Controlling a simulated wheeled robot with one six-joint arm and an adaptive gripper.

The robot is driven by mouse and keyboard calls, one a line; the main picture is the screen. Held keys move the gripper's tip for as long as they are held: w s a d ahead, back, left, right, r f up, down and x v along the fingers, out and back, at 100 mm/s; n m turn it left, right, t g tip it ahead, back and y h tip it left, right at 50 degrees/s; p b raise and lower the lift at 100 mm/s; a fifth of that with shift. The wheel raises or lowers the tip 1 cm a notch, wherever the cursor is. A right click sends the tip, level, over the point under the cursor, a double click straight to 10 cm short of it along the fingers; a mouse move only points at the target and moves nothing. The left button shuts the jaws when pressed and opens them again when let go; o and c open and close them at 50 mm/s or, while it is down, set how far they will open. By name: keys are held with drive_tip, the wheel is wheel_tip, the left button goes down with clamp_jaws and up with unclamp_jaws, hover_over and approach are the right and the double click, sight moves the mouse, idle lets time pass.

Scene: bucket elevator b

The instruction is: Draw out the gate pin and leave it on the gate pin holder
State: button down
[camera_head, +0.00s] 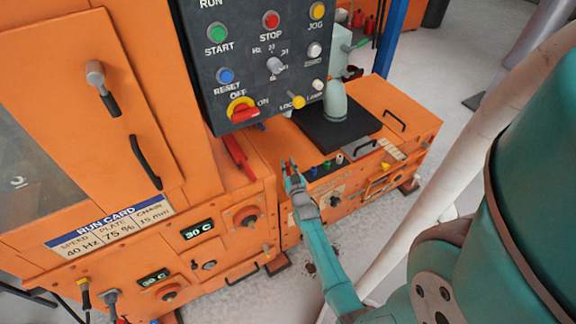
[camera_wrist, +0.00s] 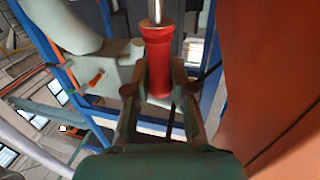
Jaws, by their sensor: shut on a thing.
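The gate pin has a red handle (camera_wrist: 157,60) and a bright steel shaft (camera_wrist: 155,10) that runs out of the top of the wrist view. My gripper (camera_wrist: 159,88) is shut on the red handle, one finger on each side. In the head view my gripper (camera_head: 290,172) is in front of the orange machine, left of the row of small coloured knobs, with a bit of red between its fingers. The pin's far end is out of sight, so I cannot tell whether it is in a hole. I cannot make out the gate pin holder for certain.
A dark control panel (camera_head: 265,55) hangs above and left of my gripper. A low orange housing (camera_head: 415,120) with a black top plate (camera_head: 335,128) stands to the right. A red bar (camera_head: 238,155) lies to the left. Grey floor is clear at the front.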

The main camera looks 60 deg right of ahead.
sight(289, 174)
drive_tip(key=shift+f, duration=2.25)
drive_tip(key=c, duration=0.9)
unclamp_jaws()
drive_tip(key=v, duration=1.2)
drive_tip(key=shift+s, duration=0.1)
